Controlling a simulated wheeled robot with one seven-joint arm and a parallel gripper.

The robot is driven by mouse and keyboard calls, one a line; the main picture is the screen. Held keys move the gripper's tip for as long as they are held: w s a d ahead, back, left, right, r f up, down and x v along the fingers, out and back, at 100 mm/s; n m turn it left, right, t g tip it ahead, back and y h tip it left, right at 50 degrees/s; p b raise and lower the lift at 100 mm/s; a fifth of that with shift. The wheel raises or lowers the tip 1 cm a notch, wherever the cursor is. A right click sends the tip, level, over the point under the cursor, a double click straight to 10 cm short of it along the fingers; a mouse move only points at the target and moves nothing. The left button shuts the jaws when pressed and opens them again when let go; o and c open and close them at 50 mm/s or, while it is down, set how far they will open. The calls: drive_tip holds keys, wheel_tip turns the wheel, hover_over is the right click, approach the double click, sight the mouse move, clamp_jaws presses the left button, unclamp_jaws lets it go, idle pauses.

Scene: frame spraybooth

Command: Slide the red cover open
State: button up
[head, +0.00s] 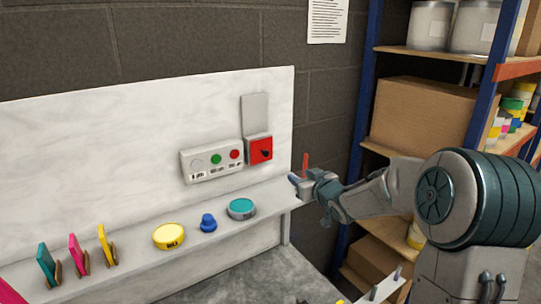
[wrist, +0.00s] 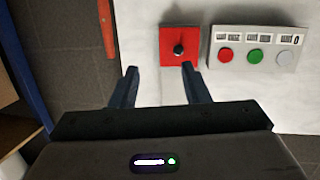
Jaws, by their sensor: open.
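The red cover (head: 260,150) is a square red panel with a dark knob on the white backboard, just right of the button box. A plain grey plate (head: 254,112) stands directly above it. In the wrist view the red cover (wrist: 168,38) is at top centre, with its black knob (wrist: 179,49) facing me. My gripper (head: 296,180) is to the right of and below the cover in the head view. In the wrist view my gripper (wrist: 159,69) has its two dark fingers spread, with nothing between them touching; the cover lies beyond the fingertips.
A button box (head: 211,160) with red, green and grey buttons adjoins the cover. A ledge (head: 130,254) below holds a teal tin (head: 241,209), blue knob-like object (head: 208,223), yellow tin (head: 168,236) and coloured cards. Shelving with a cardboard box (head: 420,122) stands right.

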drive_tip(key=w+a+n+y, duration=0.1)
drive_tip(key=w+a+y, duration=0.1)
drive_tip(key=y, duration=0.1)
drive_tip(key=p, duration=0.4)
approach(267, 153)
drive_tip(key=shift+t+y, duration=0.3)
drive_tip(key=x, duration=0.5)
drive_tip(key=f+x, duration=0.1)
drive_tip(key=x, duration=0.2)
drive_tip(key=shift+w, duration=0.1)
drive_tip(key=shift+r, duration=0.15)
clamp_jaws()
